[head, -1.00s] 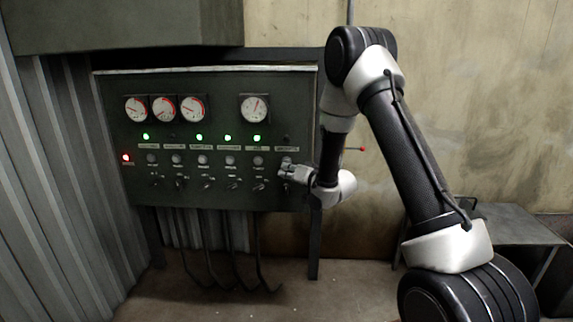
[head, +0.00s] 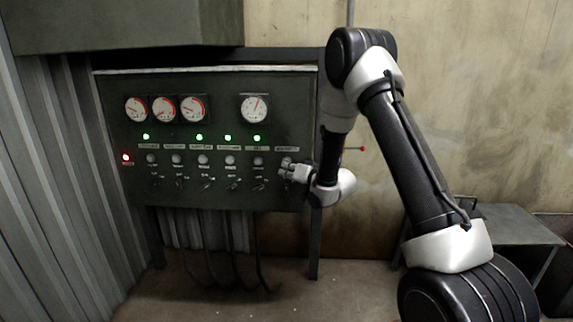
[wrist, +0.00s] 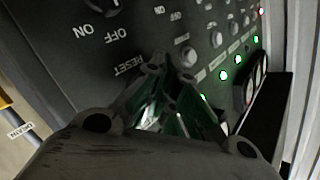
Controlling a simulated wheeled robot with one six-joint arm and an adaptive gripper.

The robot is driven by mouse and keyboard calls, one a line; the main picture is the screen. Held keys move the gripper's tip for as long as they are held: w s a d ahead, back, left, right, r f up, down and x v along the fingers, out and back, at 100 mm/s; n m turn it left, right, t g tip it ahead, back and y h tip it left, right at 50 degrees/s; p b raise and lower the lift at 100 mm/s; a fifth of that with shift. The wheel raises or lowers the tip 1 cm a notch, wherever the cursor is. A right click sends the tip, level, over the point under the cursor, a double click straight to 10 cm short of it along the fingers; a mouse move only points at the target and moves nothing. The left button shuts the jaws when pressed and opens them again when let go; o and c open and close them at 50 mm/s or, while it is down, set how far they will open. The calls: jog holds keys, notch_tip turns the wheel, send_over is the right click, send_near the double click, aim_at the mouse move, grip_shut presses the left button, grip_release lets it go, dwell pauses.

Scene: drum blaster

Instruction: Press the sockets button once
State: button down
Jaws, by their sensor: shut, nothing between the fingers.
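The dark control panel (head: 225,105) carries a row of round push buttons, with labels and lamps above and switches below. The label above the rightmost column (head: 286,149) is too small to read. My gripper (head: 288,168) is shut and empty, its tips at that column, at or very close to the panel face. In the wrist view the gripper tips (wrist: 166,66) lie beside a "RESET" marking (wrist: 120,68) and hide the button there. The neighbouring button (wrist: 186,57) is uncovered. I cannot tell whether the tips touch the hidden button.
Green lamps (head: 257,138) glow over several columns; the lamp over the rightmost column looks dark. A red lamp (head: 126,157) glows at the panel's left. Gauges (head: 255,108) sit above. A corrugated wall (head: 50,180) stands left, a grey table (head: 510,225) right.

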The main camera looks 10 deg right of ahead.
jog(key=shift+w+d, duration=0.15)
jog(key=shift+w, duration=0.25)
dwell(0.4)
jog(key=shift+s, duration=0.1)
jog(key=shift+s+a, duration=0.25)
jog(key=shift+s, duration=0.45)
jog(key=shift+s+a, duration=0.25)
jog(key=shift+s, duration=0.55)
jog(key=shift+s+a, duration=0.3)
jog(key=shift+s, duration=0.5)
jog(key=shift+s+a, duration=0.25)
jog(key=shift+s, duration=0.55)
